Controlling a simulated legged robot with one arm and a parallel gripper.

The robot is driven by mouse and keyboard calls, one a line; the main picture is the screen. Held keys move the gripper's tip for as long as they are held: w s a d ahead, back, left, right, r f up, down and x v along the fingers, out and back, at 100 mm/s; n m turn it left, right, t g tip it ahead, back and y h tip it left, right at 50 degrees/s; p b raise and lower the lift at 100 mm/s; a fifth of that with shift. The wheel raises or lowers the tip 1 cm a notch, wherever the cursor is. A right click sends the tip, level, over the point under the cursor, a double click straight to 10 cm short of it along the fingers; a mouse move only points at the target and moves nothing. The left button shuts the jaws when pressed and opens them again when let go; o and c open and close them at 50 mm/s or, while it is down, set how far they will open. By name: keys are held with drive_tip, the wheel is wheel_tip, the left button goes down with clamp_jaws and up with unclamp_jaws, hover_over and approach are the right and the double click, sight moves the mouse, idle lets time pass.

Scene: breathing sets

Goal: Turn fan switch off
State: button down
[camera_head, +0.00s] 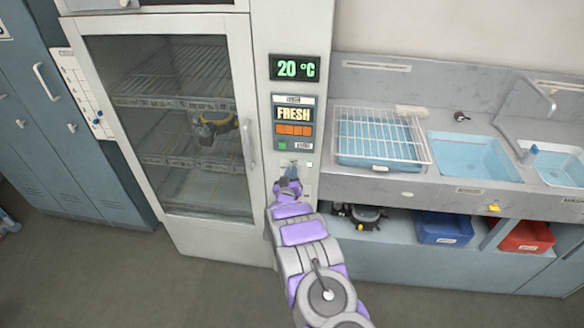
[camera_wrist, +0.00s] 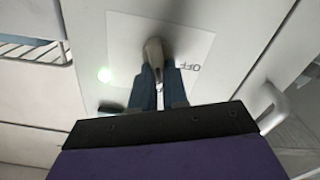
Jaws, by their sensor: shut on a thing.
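The fan switch is a small lever (camera_wrist: 153,52) on a white plate (camera_wrist: 188,42) marked "OFF", seen in the wrist view. In the head view the plate (camera_head: 300,165) is on the narrow panel right of the glass-door cabinet, below the "FRESH" display, and my gripper mostly hides it. My gripper (camera_wrist: 160,72) has its two fingers closed around the lever; it also shows at the panel in the head view (camera_head: 288,180).
The cabinet (camera_head: 205,232) has a glass door with a handle (camera_head: 248,145) close left of my gripper. A counter (camera_head: 385,188) with sinks stands to the right, with blue (camera_head: 443,229) and red (camera_head: 526,237) bins below. The floor (camera_head: 110,285) in front is clear.

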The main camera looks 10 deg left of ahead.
drive_tip(key=shift+a+f+n+p, duration=0.25)
drive_tip(key=shift+n+p, duration=0.4)
drive_tip(key=shift+n, duration=1.6)
drive_tip(key=shift+a+f+n+p, duration=0.3)
drive_tip(key=shift+n+p, duration=0.35)
drive_tip(key=shift+n, duration=1.65)
drive_tip(key=shift+a+f+n+p, duration=0.25)
drive_tip(key=shift+n+p, duration=0.4)
drive_tip(key=shift+n, duration=1.6)
drive_tip(key=c, duration=1.1)
unclamp_jaws()
drive_tip(key=shift+a+f, duration=0.1)
drive_tip(key=shift+a, duration=0.1)
drive_tip(key=shift+c, duration=0.2)
drive_tip(key=shift+d, duration=0.1)
drive_tip(key=shift+d, duration=0.15)
